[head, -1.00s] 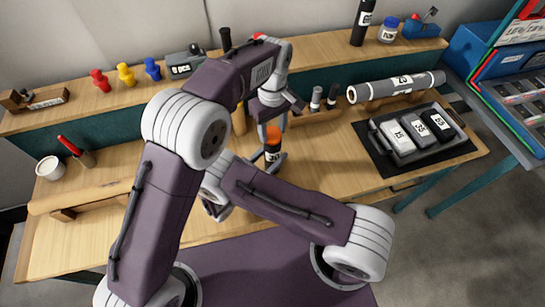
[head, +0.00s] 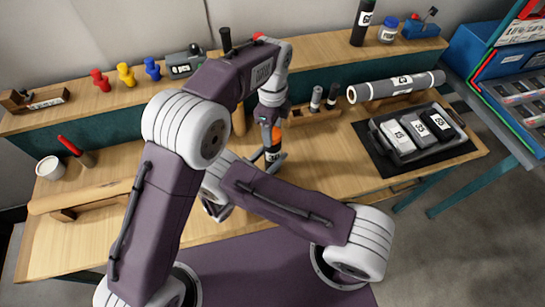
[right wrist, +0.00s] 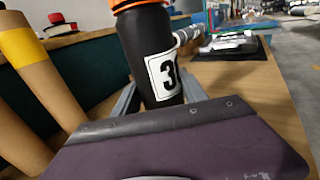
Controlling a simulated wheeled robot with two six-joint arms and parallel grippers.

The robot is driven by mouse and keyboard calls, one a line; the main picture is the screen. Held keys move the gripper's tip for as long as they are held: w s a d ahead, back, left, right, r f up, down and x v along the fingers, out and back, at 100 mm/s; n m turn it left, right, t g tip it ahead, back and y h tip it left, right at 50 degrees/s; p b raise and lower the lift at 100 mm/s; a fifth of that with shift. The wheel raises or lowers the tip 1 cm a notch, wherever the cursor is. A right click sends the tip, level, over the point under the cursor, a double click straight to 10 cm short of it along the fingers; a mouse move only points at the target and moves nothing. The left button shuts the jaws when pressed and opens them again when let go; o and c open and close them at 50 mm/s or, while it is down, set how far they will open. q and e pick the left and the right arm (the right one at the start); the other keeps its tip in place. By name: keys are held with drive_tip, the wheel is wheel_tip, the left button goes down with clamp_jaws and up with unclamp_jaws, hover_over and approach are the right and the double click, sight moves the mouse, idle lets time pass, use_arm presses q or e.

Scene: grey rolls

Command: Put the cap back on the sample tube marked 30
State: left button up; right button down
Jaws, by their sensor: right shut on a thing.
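The sample tube marked 30 (head: 272,155) is black and stands upright near the middle of the table in the head view. In the right wrist view the tube (right wrist: 152,55) is close, with part of its label showing. My right gripper (head: 271,158) is shut on the tube's body. The orange cap (head: 276,133) is at the top of the tube; its lower edge (right wrist: 138,5) shows at the top of the right wrist view. My left gripper (head: 271,118) points down right over the cap. Its fingertips are partly hidden, so I cannot tell whether they grip the cap.
A small rack (head: 315,115) with dark tubes stands right behind. A long grey roll (head: 396,87) lies farther right, with a tray (head: 437,152) of marked blocks in front. A white cup (head: 50,168) stands at the left.

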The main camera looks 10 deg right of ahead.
use_arm(q)
drive_tip(key=o, duration=0.3)
drive_tip(key=shift+r, duration=6)
use_arm(e)
drive_tip(key=c, duration=0.6)
unclamp_jaws()
drive_tip(key=shift+o, duration=0.2)
